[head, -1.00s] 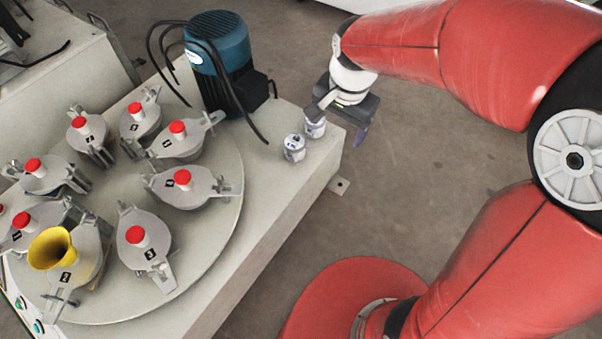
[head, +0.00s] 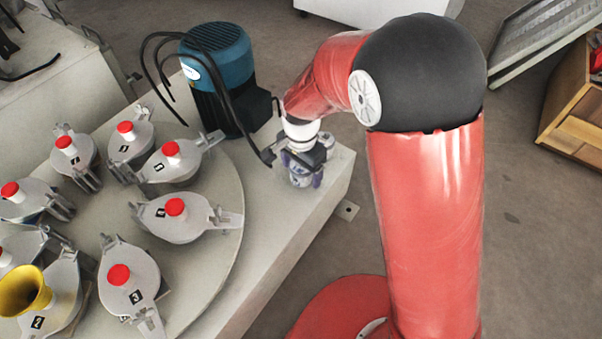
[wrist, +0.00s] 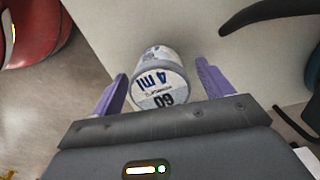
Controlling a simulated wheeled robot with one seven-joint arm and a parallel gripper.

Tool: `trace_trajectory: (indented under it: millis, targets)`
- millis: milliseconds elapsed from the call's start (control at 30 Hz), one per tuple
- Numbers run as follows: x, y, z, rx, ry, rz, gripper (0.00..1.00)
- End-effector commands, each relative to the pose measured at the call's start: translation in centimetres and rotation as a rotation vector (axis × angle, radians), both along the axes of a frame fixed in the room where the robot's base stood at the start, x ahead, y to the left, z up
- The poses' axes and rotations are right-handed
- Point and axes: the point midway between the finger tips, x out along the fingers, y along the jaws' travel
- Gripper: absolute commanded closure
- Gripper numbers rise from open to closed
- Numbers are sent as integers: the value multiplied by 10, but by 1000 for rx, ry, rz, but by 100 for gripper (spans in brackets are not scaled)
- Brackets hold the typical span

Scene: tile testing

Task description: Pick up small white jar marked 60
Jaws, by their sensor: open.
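The small white jar marked 60 (wrist: 158,88) shows in the wrist view, its lid lettering 60 and 4 ml upside down. My gripper (wrist: 162,80) is open, with one purple finger on each side of the jar and a visible gap on both sides. In the head view my gripper (head: 303,168) is low over the table's right end, and a white jar (head: 301,183) shows partly below it. The second jar cannot be told apart clearly there; my gripper hides part of that spot.
The jar stands on a pale table (head: 270,235). A blue motor (head: 219,52) with black cables stands close to the left of my gripper. A round turntable (head: 205,270) with several red-capped grey vessels and a yellow funnel (head: 24,291) lies further left.

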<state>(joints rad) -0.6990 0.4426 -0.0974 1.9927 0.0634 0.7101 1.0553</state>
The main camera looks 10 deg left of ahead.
Motion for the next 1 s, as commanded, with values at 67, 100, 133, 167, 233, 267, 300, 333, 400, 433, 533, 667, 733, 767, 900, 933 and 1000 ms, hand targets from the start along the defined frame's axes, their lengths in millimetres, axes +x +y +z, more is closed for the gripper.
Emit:
trace_trajectory:
  millis: [67,100,133,167,233,267,300,333,400,433,533,667,733,767,900,933,1000]
  targets:
    - [0,0,-5,0,0,0,21]
    - [0,0,-5,1,0,0,21]
    - [0,0,-4,1,0,0,21]
    - [0,0,-4,1,0,0,21]
    - [0,0,-4,1,0,0,21]
    - [0,0,-4,1,0,0,24]
    - [0,0,-4,1,0,0,29]
    - [0,0,-4,1,0,0,33]
    - [0,0,-4,1,0,0,42]
    - [0,0,-4,1,0,0,46]
    - [0,0,-4,1,0,0,59]
    - [0,0,-3,2,-1,0,73]
    - [0,0,-3,1,0,0,73]
    - [0,0,-3,1,0,0,73]
    - [0,0,-2,2,-1,0,73]
    - [0,0,-1,1,-2,0,73]
    - [1,0,3,2,-2,0,73]
